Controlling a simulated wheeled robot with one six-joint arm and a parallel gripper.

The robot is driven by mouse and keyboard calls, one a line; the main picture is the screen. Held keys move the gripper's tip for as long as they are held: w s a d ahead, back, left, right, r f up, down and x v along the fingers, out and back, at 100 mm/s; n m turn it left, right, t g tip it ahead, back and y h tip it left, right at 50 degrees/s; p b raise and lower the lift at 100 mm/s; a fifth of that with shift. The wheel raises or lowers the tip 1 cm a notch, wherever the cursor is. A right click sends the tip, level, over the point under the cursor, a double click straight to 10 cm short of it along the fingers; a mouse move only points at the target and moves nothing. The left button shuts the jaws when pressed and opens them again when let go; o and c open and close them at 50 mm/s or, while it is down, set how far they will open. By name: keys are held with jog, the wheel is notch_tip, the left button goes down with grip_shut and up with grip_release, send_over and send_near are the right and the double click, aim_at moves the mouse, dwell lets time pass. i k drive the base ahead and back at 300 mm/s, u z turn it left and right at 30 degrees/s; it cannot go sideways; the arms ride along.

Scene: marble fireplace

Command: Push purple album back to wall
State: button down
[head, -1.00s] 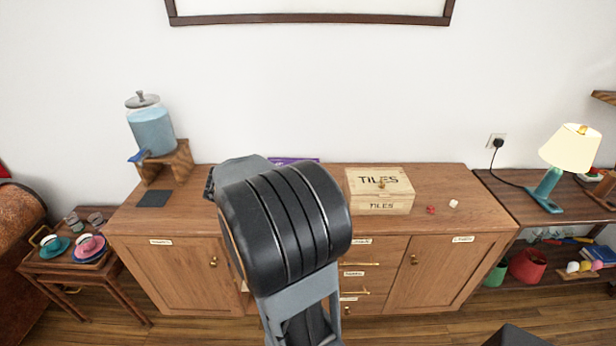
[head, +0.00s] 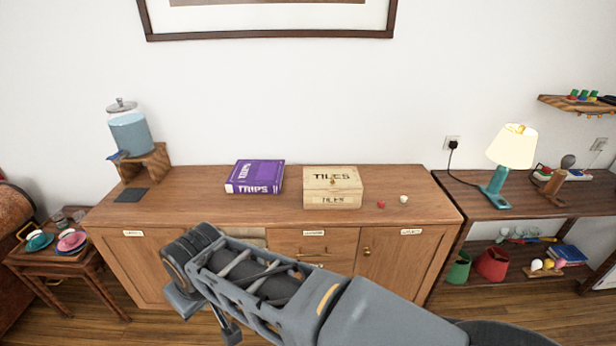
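The purple album (head: 256,176) lies flat on top of the wooden sideboard (head: 410,182), left of its middle, with "TRIPS" on its spine facing me. Its back edge is close to the white wall (head: 270,100); I cannot tell whether it touches. My arm reaches in from the lower right, in front of the sideboard and below its top. The end of my arm is low and left of centre, apart from the album. The gripper's fingers cannot be made out clearly.
A wooden TILES box (head: 332,187) stands just right of the album. A red die (head: 381,204) and a white die (head: 404,199) lie further right. A drink dispenser (head: 130,131) on a stand and a dark mat (head: 131,195) are at the left. A lit lamp (head: 512,150) stands on the right table.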

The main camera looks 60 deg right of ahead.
aim_at(248, 176)
jog(key=u, duration=0.25)
jog(key=k, duration=0.3)
jog(key=z, duration=1.7)
jog(key=i, duration=1.3)
jog(key=u, duration=0.05)
